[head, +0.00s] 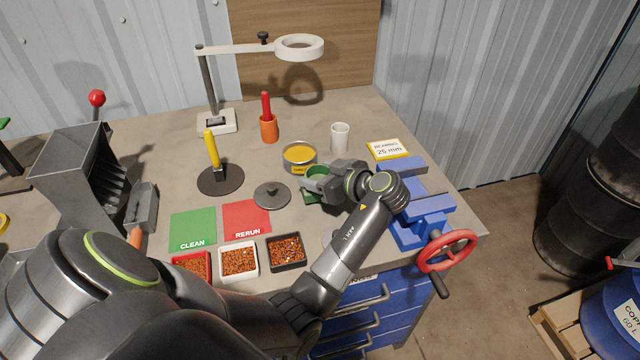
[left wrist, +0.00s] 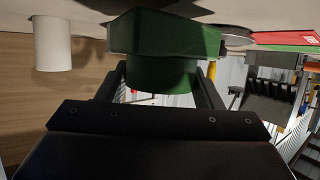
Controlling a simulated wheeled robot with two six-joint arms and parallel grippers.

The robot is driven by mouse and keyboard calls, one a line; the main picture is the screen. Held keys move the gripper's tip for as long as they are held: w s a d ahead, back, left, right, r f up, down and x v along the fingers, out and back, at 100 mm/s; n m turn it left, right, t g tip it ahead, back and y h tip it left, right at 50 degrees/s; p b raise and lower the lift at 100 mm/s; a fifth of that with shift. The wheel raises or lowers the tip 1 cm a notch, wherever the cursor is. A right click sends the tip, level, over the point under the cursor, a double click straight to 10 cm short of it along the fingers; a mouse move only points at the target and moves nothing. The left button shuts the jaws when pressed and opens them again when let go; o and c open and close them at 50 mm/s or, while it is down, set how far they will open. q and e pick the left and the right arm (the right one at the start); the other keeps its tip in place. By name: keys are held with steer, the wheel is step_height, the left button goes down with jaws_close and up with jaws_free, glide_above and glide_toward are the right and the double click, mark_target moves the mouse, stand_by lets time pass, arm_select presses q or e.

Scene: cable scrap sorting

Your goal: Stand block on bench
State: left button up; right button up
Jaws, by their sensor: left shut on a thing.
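A green block (head: 317,171) is between the fingers of my left gripper (head: 322,184) at the middle of the bench (head: 365,245). In the left wrist view the green block (left wrist: 155,35) has a wide angular part toward the bench and a narrower rounded part between the two dark fingers (left wrist: 162,85). My left gripper is shut on it. The gripper and wrist hide part of the block in the head view. I cannot tell whether the block touches the bench. My right gripper is not in view.
A yellow tin (head: 299,156) stands just behind the block, a dark round lid (head: 272,195) lies left. A white cup (head: 340,137) and a bearing sign (head: 388,149) are behind. A blue vise (head: 425,203) is close on the right. Green (head: 193,228) and red (head: 246,217) mats lie left.

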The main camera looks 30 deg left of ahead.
arm_select(q)
steer(key=shift+f, duration=0.6)
steer(key=shift+w+r, duration=0.1)
steer(key=o, duration=0.9)
steer(key=shift+f, duration=0.2)
steer(key=o, duration=0.5)
steer(key=shift+r, duration=0.15)
